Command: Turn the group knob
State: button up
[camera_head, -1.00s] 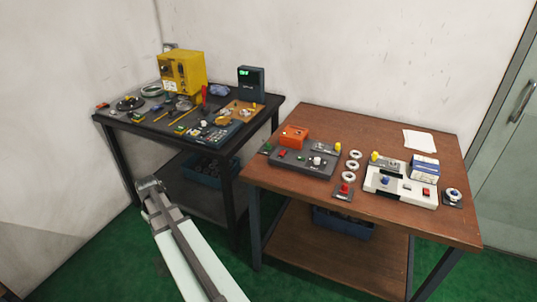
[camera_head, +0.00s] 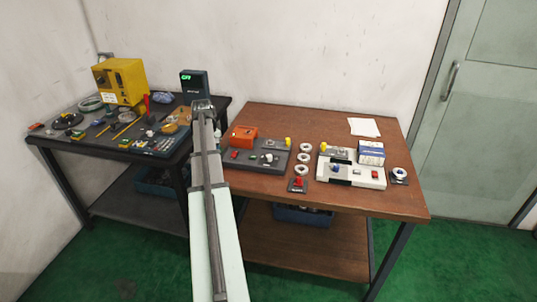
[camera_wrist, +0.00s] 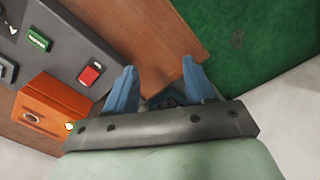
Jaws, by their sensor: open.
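A dark grey panel (camera_head: 258,166) lies on the brown table, with a white knob (camera_head: 269,157) and a red button (camera_head: 235,155). A white panel (camera_head: 350,179) to its right carries a blue knob (camera_head: 336,169) and a red button (camera_head: 375,174). The labels are too small to read, so I cannot tell which knob is the group knob. My gripper (camera_wrist: 159,63) is open and empty in the wrist view.
An orange box (camera_head: 243,135) stands behind the dark panel. Several white rings, one of them here (camera_head: 302,170), lie between the panels. A black table (camera_head: 90,148) with tools and a yellow machine (camera_head: 119,81) is at left.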

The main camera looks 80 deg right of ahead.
jog(key=s+d+r+m, duration=0.1)
jog(key=s+d+r, duration=0.5)
jog(key=s, duration=0.5)
send_near(269, 155)
jog(key=shift+m, duration=0.4)
notch_tip(269, 155, down, 9)
jog(key=shift+r, duration=0.1)
jog(key=shift+c, duration=0.5)
grip_shut()
